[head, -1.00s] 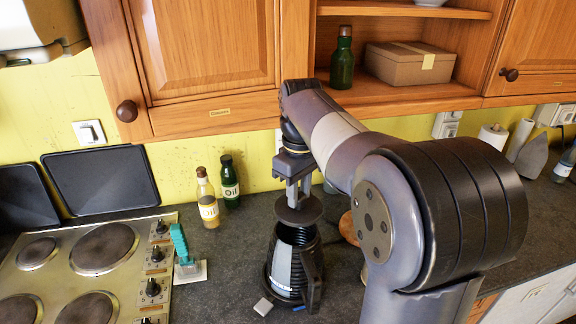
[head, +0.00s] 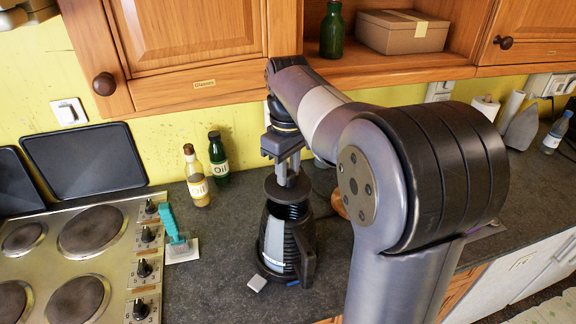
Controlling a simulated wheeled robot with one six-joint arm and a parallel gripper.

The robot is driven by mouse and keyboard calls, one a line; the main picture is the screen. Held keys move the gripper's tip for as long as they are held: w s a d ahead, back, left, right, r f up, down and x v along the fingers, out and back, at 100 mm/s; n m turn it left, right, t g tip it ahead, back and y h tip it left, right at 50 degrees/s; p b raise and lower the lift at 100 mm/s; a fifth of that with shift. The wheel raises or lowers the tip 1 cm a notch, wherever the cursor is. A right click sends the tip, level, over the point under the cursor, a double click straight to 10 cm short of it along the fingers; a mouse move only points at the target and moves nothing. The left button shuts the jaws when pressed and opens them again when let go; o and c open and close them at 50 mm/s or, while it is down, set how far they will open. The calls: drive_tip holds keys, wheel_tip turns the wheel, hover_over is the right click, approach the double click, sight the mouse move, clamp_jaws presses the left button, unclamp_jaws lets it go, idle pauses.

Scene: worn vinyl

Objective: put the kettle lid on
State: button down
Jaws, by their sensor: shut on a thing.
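The kettle (head: 275,247) stands upright on the dark worktop, black with a pale grey side panel and a handle on its right. The kettle lid (head: 288,189) is a dark round disc. My gripper (head: 288,173) points down and is shut on the knob of the lid. The lid is held over the kettle's open top, roughly level. A dark opening shows under its near edge, so it appears apart from the rim. My fingers partly hide the knob.
A hob (head: 85,245) with several plates lies at left, with a teal-handled brush (head: 173,228) beside it. Two oil bottles (head: 197,178) stand behind, left of the kettle. Cupboards (head: 185,45) hang above.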

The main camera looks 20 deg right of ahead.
sight(288, 187)
drive_tip(key=shift+f+b, duration=0.9)
drive_tip(key=shift+f, duration=0.95)
drive_tip(key=shift+f+b, duration=0.55)
drive_tip(key=shift+f, duration=0.4)
drive_tip(key=c, duration=1.1)
unclamp_jaws()
drive_tip(key=shift+o, duration=0.2)
drive_tip(key=shift+r, duration=0.25)
drive_tip(key=shift+r+p, duration=2.1)
drive_tip(key=shift+p, duration=0.15)
wheel_tip(288, 187, up, 11)
drive_tip(key=shift+f+b, duration=0.15)
drive_tip(key=shift+b, duration=0.3)
